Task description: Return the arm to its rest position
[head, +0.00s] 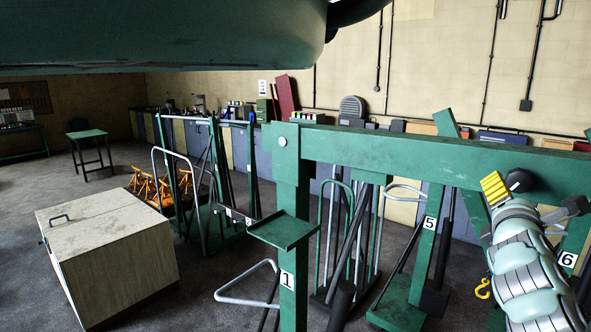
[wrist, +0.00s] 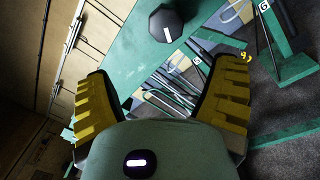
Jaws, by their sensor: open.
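My arm (head: 528,270), pale grey and segmented, stands bent at the right edge of the head view, beside the green beam. A yellow ridged finger of my gripper (head: 495,188) shows at its top, against the beam in the picture; whether it touches cannot be told. In the wrist view my gripper (wrist: 160,92) has its two yellow ridged fingers wide apart, with nothing held between them. A dark faceted knob (wrist: 166,23) shows beyond the fingers on the green beam (wrist: 130,50).
A yellow hook (head: 483,290) hangs beside my arm. A large dark green body (head: 160,35) overhangs the top left. A pale cabinet (head: 110,240) stands left.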

